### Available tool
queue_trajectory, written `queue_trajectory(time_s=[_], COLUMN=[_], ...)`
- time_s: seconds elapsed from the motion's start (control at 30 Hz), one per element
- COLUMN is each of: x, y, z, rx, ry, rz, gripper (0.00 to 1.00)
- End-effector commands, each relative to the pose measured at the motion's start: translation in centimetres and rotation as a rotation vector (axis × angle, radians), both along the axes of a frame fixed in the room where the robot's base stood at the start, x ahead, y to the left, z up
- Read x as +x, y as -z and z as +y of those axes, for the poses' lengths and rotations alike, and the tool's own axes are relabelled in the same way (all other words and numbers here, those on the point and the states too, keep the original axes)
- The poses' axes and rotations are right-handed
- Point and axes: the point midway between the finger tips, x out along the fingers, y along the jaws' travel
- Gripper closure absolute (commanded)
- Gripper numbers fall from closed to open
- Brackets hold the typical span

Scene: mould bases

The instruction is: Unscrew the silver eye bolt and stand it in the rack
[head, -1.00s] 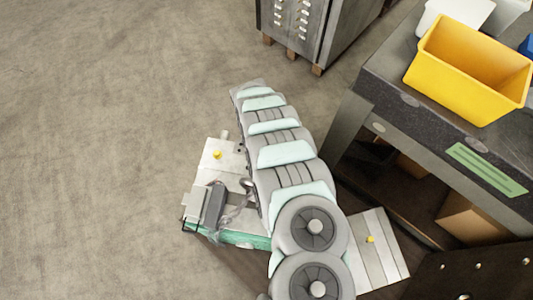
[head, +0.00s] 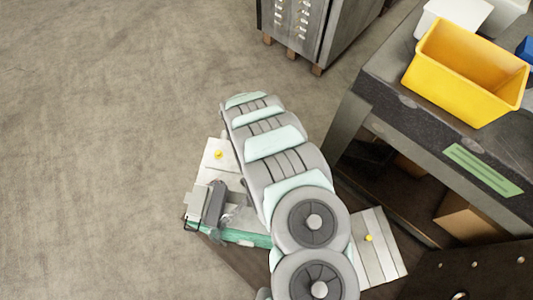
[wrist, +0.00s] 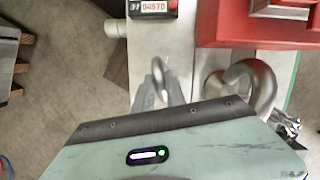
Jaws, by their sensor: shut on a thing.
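In the wrist view my gripper (wrist: 159,92) is shut on the silver eye bolt (wrist: 158,72), whose ring stands up between the two fingers. The lower part of the bolt is hidden, so I cannot tell whether its thread is in or out of a hole. A larger grey curved hook or ring (wrist: 262,88) is just to the right, apart from the fingers. In the head view my arm hides the gripper and the bolt above the pale metal mould base (head: 208,171). I cannot make out the rack for sure.
A red block (wrist: 250,25) and a counter (wrist: 153,8) lie beyond the fingers. In the head view, a grey part with cables (head: 215,203) sits on the base's left side. A workbench (head: 430,118) with a yellow bin (head: 465,75) is at right. The left floor is clear.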

Motion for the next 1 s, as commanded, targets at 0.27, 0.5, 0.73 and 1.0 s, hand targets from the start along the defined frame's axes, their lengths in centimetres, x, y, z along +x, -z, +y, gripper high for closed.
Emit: queue_trajectory(time_s=[0.27,0.5,0.73,1.0], x=[-0.29,-0.21,-0.14,-0.30], y=[-0.57,-0.19,-0.09,-0.41], z=[-0.18,-0.04,-0.04,-0.16], rx=[-0.001,0.000,-0.001,0.003], ry=[-0.519,-0.721,-0.728,-0.959], rz=[0.003,0.002,0.001,0.000], gripper=[1.00,1.00,1.00,1.00])
